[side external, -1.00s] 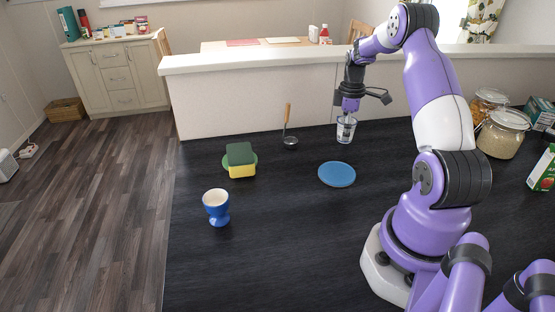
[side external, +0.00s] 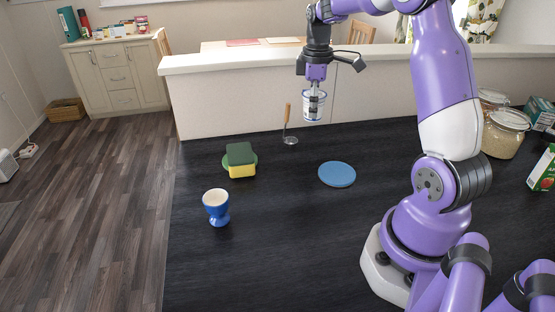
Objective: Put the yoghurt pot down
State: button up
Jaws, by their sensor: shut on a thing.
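The yoghurt pot (side external: 314,108) is a small white cup with blue marks. My gripper (side external: 314,98) is shut on it, pointing down, and partly covers it. The pot looks upright and appears held above the dark worktop (side external: 270,250), in front of the low white partition in the picture. It is up and left of the round blue disc (side external: 337,174) and just right of the ladle's wooden handle in the picture.
A ladle (side external: 287,122) stands near the back edge. A blue egg cup (side external: 217,207) stands front left. Jars (side external: 503,135) and a carton (side external: 543,168) stand at right. The front middle is clear.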

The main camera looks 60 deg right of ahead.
jog(key=w+a+f+n, duration=0.15)
jog(key=a+n, duration=0.75)
jog(key=a, duration=1.7)
jog(key=s+a+f+n, duration=0.1)
jog(key=s+a+n, duration=0.6)
jog(key=s+a, duration=0.55)
jog(key=f, duration=0.2)
jog(key=w+a+f, duration=0.1)
jog(key=f, duration=0.2)
jog(key=a+f, duration=0.1)
jog(key=f, duration=0.2)
jog(key=shift+w, duration=0.35)
jog(key=shift+f, duration=0.1)
jog(key=o, duration=1.3)
jog(key=shift+c, duration=0.2)
